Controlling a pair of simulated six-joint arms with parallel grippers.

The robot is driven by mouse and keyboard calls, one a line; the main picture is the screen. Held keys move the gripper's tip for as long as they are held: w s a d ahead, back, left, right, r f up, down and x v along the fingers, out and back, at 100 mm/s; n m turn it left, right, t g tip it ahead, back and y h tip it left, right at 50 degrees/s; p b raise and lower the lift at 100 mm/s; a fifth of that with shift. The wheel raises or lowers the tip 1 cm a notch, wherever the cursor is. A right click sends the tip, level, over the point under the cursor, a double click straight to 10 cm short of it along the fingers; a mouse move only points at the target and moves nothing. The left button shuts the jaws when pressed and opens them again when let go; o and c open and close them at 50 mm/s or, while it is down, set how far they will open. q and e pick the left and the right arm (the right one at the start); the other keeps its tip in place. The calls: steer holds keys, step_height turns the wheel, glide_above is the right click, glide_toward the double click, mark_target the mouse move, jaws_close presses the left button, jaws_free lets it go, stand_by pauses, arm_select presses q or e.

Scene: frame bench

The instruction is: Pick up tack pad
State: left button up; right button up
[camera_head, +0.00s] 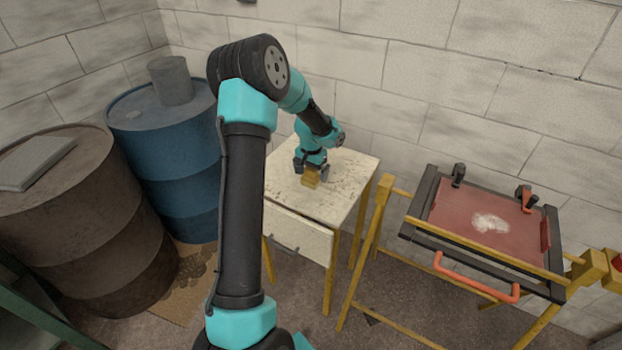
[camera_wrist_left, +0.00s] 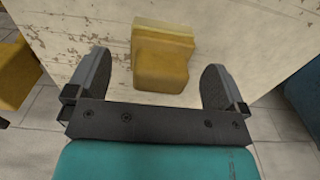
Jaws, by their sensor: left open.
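The tack pad appears to be the small yellow block (camera_head: 311,178) on top of the worn cream side table (camera_head: 345,172). In the left wrist view the yellow block (camera_wrist_left: 161,62) has a paler top layer at its far end. My left gripper (camera_head: 311,170) is above the table at the block. In the wrist view the left gripper (camera_wrist_left: 158,85) is open, with one finger on each side of the block and gaps on both sides. Whether the block touches anything but the table is not clear. My right gripper is not in view.
A blue drum (camera_head: 175,165) with a grey cylinder (camera_head: 171,80) on it stands left of the table. A brown drum (camera_head: 85,225) holds a grey slab (camera_head: 36,162). At right, a yellow stand (camera_head: 362,245) carries a framed red panel (camera_head: 460,215) with clamps and an orange handle (camera_head: 478,283).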

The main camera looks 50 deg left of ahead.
arm_select(q)
step_height(320, 180, down, 2)
stand_by(0.5)
steer(key=c, duration=1)
